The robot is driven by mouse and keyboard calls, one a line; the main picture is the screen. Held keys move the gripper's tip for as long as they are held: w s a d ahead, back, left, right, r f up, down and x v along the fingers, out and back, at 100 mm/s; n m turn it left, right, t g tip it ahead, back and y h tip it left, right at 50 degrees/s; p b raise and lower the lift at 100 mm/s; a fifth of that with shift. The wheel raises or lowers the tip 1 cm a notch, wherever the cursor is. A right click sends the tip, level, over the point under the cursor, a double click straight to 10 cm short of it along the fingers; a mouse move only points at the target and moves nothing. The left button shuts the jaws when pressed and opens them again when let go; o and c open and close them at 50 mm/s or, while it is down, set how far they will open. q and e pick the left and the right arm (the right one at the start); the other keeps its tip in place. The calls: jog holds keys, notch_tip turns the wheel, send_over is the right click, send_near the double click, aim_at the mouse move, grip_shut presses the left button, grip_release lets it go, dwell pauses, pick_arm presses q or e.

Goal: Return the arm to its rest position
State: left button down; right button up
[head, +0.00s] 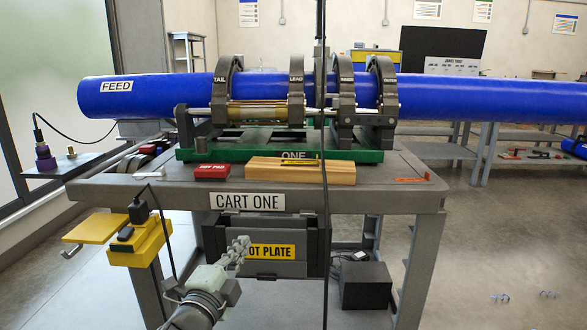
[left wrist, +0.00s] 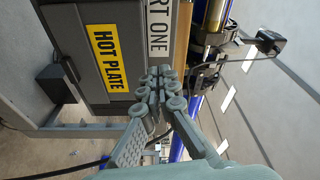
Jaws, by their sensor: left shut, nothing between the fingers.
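My left gripper (head: 240,246) is in front of the cart, below the tabletop edge and before the hot plate box (head: 222,240). In the left wrist view my left gripper (left wrist: 160,82) has its fingers together with nothing between them. The hot plate box with its yellow label (left wrist: 108,58) lies beyond the fingers there. The gripper looks apart from the box, though the exact gap cannot be told. My right gripper is in neither view.
The cart table (head: 390,195) carries a green-based clamp machine (head: 225,153) holding a blue pipe (head: 160,95). A wooden block (head: 300,172) and a red box (head: 212,171) lie near its front edge. A black cable (head: 323,230) hangs down in front. A yellow bracket (head: 140,245) juts out at left.

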pick_arm(q)
jog(key=s+a+f+n+g+y, duration=0.2)
jog(key=s+a+f+n, duration=0.15)
jog(key=f, duration=0.35)
jog(key=s+a+f+n+g+y, duration=0.1)
jog(key=s+a+f+n+g, duration=0.25)
jog(key=f, duration=0.45)
jog(key=s+a+f+n+g+y, duration=0.2)
jog(key=s+a+f+n, duration=0.15)
jog(key=f, duration=0.35)
jog(key=s+a+f+n+g, duration=0.2)
jog(key=s+f, duration=0.5)
jog(key=s, duration=0.4)
jog(key=s+a+f+n+g, duration=0.3)
jog(key=s+f+n+g, duration=0.1)
jog(key=s, duration=0.7)
notch_tip(320, 180, down, 3)
jog(key=shift+s+a+r+g+y, duration=0.15)
jog(key=shift+a+g+y, duration=0.2)
jog(key=shift+g, duration=0.4)
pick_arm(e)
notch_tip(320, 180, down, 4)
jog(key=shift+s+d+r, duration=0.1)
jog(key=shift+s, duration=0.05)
